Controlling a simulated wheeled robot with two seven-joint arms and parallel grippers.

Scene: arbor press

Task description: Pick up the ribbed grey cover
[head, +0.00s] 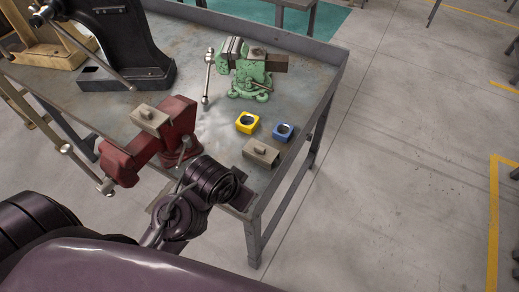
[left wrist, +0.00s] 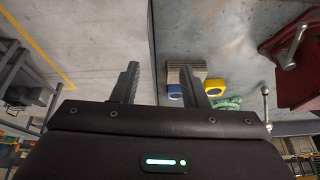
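The ribbed grey cover (head: 261,153) lies on the bench near its right edge, in front of the yellow and blue blocks. It has a small raised knob on top. In the left wrist view the ribbed cover (left wrist: 188,72) shows beyond the right finger, which hides part of it. My left gripper (left wrist: 159,68) is open and empty, with its fingers spread across the bench edge line, apart from the cover. My right gripper is not in view.
A yellow block (head: 247,123) and a blue block (head: 283,132) sit just behind the cover. A green vise (head: 250,72) stands farther back. Floor right of the bench is clear.

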